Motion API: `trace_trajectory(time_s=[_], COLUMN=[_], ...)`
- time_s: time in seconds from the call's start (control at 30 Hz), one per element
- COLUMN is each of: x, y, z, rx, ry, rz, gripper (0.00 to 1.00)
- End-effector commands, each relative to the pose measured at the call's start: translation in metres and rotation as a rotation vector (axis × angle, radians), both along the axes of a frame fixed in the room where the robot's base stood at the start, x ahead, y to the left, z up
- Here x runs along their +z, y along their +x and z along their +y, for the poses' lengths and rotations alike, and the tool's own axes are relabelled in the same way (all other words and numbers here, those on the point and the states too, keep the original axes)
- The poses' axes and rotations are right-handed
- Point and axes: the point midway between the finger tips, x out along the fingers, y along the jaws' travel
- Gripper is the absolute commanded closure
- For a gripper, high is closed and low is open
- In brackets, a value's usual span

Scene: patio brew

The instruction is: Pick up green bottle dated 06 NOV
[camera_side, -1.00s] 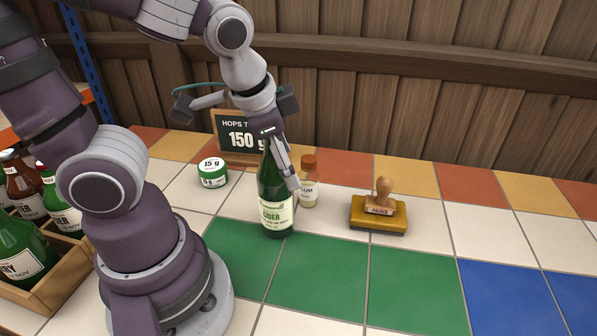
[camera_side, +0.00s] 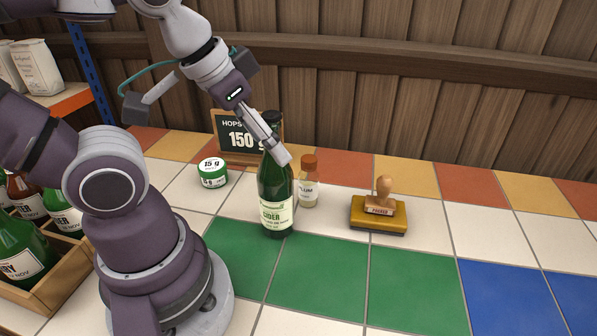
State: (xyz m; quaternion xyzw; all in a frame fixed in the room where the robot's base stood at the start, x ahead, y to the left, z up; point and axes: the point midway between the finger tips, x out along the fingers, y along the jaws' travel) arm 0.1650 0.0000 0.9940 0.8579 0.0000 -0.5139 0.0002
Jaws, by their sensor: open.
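A green bottle (camera_side: 275,195) with a cream "CIDER" label stands upright on the tiles, at the back edge of the green tile area. The small date line on its label is too small to read. My gripper (camera_side: 281,157) is tilted down to the right, with its fingers at the bottle's neck and shoulder in the picture. The fingers cover part of the neck; the dark cap shows above them. Whether they touch the glass cannot be told. More green bottles (camera_side: 22,250) stand in a wooden crate (camera_side: 62,268) at the left, partly hidden by my arm.
A small orange-capped jar (camera_side: 308,186) stands close right of the bottle. A "150" chalkboard sign (camera_side: 228,127) and a green "15 g" tin (camera_side: 213,173) are behind left. A stamp on a yellow pad (camera_side: 378,216) is right. Green and blue tiles in front are clear.

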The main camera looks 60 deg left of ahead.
Motion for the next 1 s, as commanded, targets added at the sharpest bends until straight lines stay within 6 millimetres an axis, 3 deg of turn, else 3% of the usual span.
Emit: trace_trajectory(time_s=[0.33, 0.4, 0.7, 0.83, 1.0], x=[0.000, 0.000, 0.003, 0.024, 0.056], y=[0.000, 0.000, 0.002, 0.013, 0.033], z=[0.000, 0.000, 0.001, 0.013, 0.040], rx=[0.000, 0.000, -0.015, -0.164, -0.516], ry=[0.000, 0.000, 0.012, 0.108, 0.207], rz=[0.000, 0.000, 0.011, 0.121, 0.340], gripper=[0.43, 0.36, 0.36, 0.36, 0.36])
